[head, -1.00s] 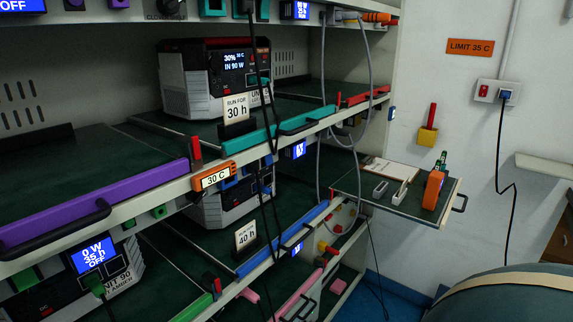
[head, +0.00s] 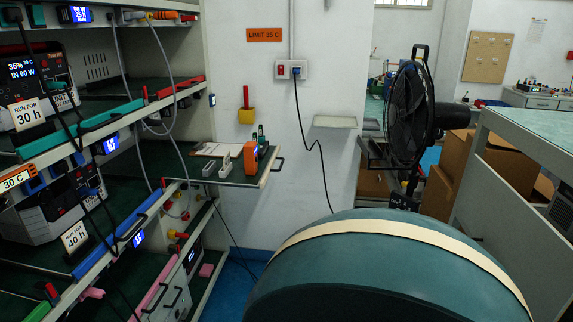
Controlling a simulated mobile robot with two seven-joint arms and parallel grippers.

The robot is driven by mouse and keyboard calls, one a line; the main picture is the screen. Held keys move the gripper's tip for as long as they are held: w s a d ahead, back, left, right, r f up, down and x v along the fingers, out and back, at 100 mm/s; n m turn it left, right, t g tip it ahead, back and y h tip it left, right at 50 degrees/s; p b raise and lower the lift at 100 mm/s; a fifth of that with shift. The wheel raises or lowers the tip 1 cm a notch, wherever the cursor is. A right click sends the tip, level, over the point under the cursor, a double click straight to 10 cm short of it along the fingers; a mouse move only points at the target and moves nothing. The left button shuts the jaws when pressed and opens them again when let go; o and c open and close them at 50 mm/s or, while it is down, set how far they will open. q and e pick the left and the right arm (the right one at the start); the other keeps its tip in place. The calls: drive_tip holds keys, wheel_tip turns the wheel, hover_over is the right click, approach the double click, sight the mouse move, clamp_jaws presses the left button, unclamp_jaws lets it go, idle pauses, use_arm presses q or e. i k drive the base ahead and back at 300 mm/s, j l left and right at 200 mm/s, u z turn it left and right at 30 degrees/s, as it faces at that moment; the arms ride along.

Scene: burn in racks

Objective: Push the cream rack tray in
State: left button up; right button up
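No tray with a clearly cream front shows in the head view. Neither of my grippers is in view.
A large dark green rounded object (head: 390,275) with a cream band fills the lower front. A black fan (head: 410,105) stands behind it, with brown boxes (head: 455,160) and a green-topped bench (head: 535,135) at right. Blue floor (head: 232,285) shows beside the rack.

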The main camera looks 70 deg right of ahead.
sight(203, 171)
drive_tip(key=k+z, duration=0.1)
drive_tip(key=z, duration=0.3)
drive_tip(key=k+z, duration=0.1)
drive_tip(key=z, duration=0.25)
drive_tip(key=k+z, duration=0.1)
drive_tip(key=z, duration=1.2)
drive_tip(key=i+l, duration=0.1)
drive_tip(key=i, duration=0.6)
